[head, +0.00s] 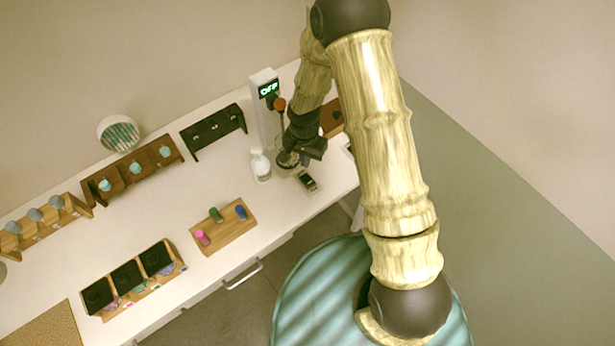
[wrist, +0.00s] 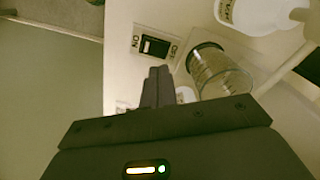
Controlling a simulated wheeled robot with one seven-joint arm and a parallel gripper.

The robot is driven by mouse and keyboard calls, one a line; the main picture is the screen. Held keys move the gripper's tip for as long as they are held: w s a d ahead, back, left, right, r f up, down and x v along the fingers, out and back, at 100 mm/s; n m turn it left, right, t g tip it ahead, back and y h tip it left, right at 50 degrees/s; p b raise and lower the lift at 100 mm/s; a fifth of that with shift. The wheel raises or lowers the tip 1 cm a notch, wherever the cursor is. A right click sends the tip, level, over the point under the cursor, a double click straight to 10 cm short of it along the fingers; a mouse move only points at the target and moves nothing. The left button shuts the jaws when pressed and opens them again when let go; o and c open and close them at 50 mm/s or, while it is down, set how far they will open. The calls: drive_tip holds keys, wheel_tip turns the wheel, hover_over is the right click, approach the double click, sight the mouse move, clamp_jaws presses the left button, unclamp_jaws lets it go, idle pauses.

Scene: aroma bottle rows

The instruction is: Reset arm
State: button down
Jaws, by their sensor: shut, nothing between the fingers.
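My gripper is at the far right part of the white counter in the head view, at the end of my bent arm, partly hidden by its own wrist. In the wrist view my gripper (wrist: 157,88) has its two dark fingers together with nothing between them. A switch plate (wrist: 155,45) with a black rocker lies just beyond the fingertips; it also shows in the head view (head: 307,181). A clear glass beaker (wrist: 215,70) stands right of the fingers. A white bottle (head: 260,165) stands left of my gripper; it also shows at the top of the wrist view (wrist: 250,12).
A white device with a green "OFF" display (head: 268,89) stands behind my gripper. A tray with three coloured vials (head: 228,232), black bins (head: 130,278), wooden bottle racks (head: 134,168) and a black rack (head: 213,130) stand to the left. The right floor (head: 480,190) is clear.

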idle(0.4)
drive_tip(key=s+d+r+n+t+b, duration=0.2)
drive_tip(key=s+d+r+n+b, duration=0.3)
drive_tip(key=s+d+r, duration=0.7)
wheel_tip(320, 180, up, 4)
drive_tip(key=shift+s+d+f+t+b, duration=0.2)
drive_tip(key=shift+d+t+b, duration=0.15)
drive_tip(key=shift+d, duration=0.45)
